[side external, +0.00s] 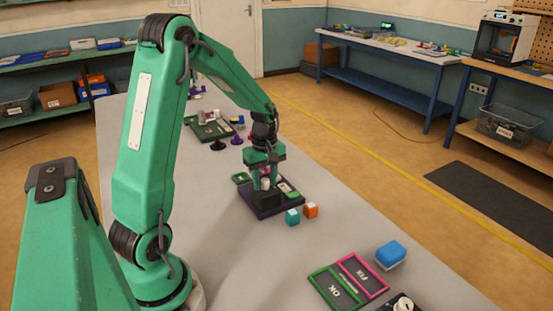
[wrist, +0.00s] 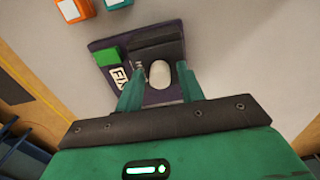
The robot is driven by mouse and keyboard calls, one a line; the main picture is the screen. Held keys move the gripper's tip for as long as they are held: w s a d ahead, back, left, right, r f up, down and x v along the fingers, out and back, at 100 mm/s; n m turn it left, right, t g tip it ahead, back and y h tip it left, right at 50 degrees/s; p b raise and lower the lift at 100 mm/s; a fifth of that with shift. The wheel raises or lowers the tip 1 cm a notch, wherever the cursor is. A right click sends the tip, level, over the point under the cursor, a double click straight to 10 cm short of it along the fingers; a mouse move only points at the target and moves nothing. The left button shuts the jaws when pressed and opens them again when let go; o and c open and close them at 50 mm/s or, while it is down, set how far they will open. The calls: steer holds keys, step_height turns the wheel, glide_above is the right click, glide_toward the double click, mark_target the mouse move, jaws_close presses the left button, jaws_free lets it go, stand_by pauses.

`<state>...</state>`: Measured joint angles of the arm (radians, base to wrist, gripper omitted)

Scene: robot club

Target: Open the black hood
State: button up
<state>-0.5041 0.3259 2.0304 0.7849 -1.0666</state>
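A dark purple base (side external: 263,212) stands on the table under my gripper (side external: 266,184) in the side view. In the wrist view the base (wrist: 104,44) carries a flat black part (wrist: 158,46) along its far side, which looks like the black hood, lying low. A white rounded piece (wrist: 160,74) sits in front of it, between my gripper's (wrist: 161,68) two green fingers. The fingers are apart, with gaps beside the white piece. Whether they touch anything is not clear. In the side view the gripper hides much of the base's top.
A green block (wrist: 107,56) and a FIX label (wrist: 116,76) are on the base. A teal cube (side external: 292,216) and an orange cube (side external: 311,210) stand close to it. A blue block (side external: 390,254) and OK and FIX frames (side external: 350,279) lie nearer the camera. Table between is clear.

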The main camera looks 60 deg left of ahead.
steer(key=c, duration=0.7)
steer(key=shift+a, duration=3.35)
steer(key=o, duration=0.5)
steer(key=shift+r, duration=0.1)
